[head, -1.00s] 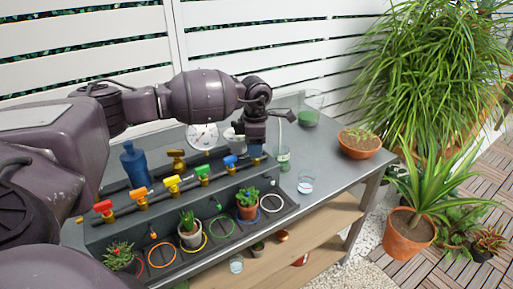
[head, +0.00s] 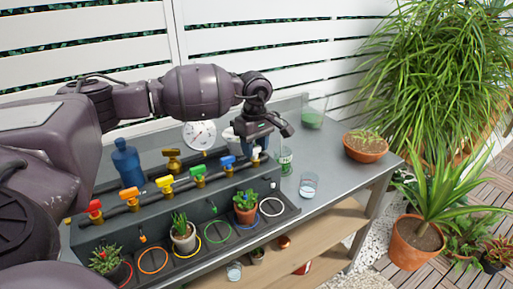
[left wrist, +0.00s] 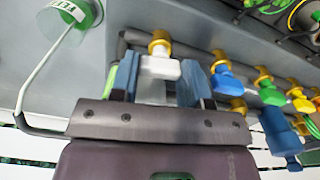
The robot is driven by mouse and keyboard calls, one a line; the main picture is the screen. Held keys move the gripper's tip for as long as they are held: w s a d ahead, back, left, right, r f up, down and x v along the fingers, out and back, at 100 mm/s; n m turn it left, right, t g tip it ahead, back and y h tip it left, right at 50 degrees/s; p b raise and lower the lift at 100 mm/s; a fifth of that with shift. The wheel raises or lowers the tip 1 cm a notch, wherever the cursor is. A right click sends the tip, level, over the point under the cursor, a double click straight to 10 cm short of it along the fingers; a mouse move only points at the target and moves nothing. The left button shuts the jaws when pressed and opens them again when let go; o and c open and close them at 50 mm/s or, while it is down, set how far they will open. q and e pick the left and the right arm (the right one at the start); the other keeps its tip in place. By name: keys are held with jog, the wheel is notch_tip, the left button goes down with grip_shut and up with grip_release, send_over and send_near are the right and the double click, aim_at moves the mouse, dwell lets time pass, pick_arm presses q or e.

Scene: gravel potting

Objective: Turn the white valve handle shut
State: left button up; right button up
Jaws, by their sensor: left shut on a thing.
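The white valve handle (head: 257,152) sits at the right end of the valve row on the pipe, past the blue handle. It also shows in the left wrist view (left wrist: 160,68), under a brass valve stem. My left gripper (head: 258,143) is over it, its wrist tilted. In the left wrist view my left gripper (left wrist: 160,85) has its two blue finger pads on either side of the white handle, shut on it. The gripper body hides part of the handle in the head view. My right gripper is in neither view.
The blue (head: 227,162), green (head: 198,170), yellow (head: 166,181) and red (head: 94,206) handles stand along the pipe to the left. A green-marked cup (head: 285,160) and a clear glass (head: 309,186) stand close on the right.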

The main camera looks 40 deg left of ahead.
aim_at(255, 147)
pick_arm(q)
jog(key=shift+m, duration=0.7)
jog(key=shift+r, duration=0.1)
jog(key=o, duration=0.9)
notch_tip(255, 147, up, 11)
jog(key=shift+f, duration=0.1)
dwell(0.5)
